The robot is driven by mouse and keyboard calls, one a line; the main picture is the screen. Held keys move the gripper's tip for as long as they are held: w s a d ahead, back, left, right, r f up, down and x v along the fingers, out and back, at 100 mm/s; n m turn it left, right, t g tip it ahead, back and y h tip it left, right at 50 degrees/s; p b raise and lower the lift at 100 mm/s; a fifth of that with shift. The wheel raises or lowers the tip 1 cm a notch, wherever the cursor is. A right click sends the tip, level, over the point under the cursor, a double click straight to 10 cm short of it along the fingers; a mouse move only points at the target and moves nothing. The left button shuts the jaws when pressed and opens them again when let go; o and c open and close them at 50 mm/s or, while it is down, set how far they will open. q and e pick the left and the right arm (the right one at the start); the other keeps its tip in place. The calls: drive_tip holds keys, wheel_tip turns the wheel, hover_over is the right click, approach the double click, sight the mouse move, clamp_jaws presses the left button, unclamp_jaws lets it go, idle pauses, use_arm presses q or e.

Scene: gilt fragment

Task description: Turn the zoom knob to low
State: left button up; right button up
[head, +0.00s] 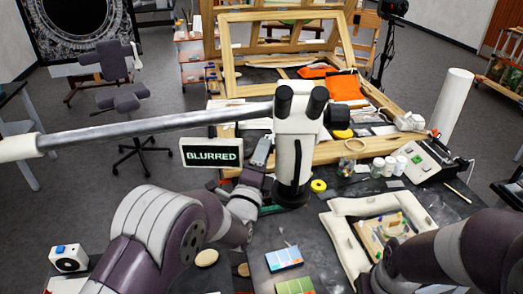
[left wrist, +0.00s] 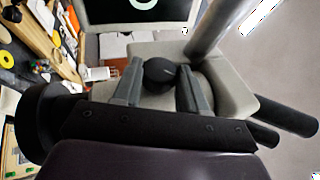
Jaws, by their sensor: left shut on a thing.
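A white stereo microscope (head: 295,135) with two black eyepieces stands on a boom arm at the middle of the bench. The round black zoom knob (left wrist: 160,73) sticks out of the side of its pale head in the left wrist view, with a small light mark on its face. My left gripper (left wrist: 158,88) has one grey finger on each side of the knob and is shut on it. In the head view, the left gripper (head: 261,153) is beside the left side of the microscope; the knob is hidden there. My right arm shows at the lower right, but its fingertips are not visible.
A screen reading "BLURRED" (head: 212,152) hangs left of the microscope. A wooden frame (head: 228,65) stands behind.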

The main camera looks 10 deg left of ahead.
use_arm(q)
drive_tip(key=shift+r+n+g+y+p, duration=0.2)
drive_tip(key=shift+n+g+p, duration=0.1)
drive_tip(key=shift+g+p, duration=0.9)
drive_tip(key=shift+r+n+g+y+p, duration=0.2)
drive_tip(key=shift+n+g+p, duration=0.1)
drive_tip(key=shift+g+p, duration=0.9)
drive_tip(key=shift+f, duration=0.1)
drive_tip(key=o, duration=1)
drive_tip(key=shift+o, duration=0.2)
drive_tip(key=shift+d, duration=0.1)
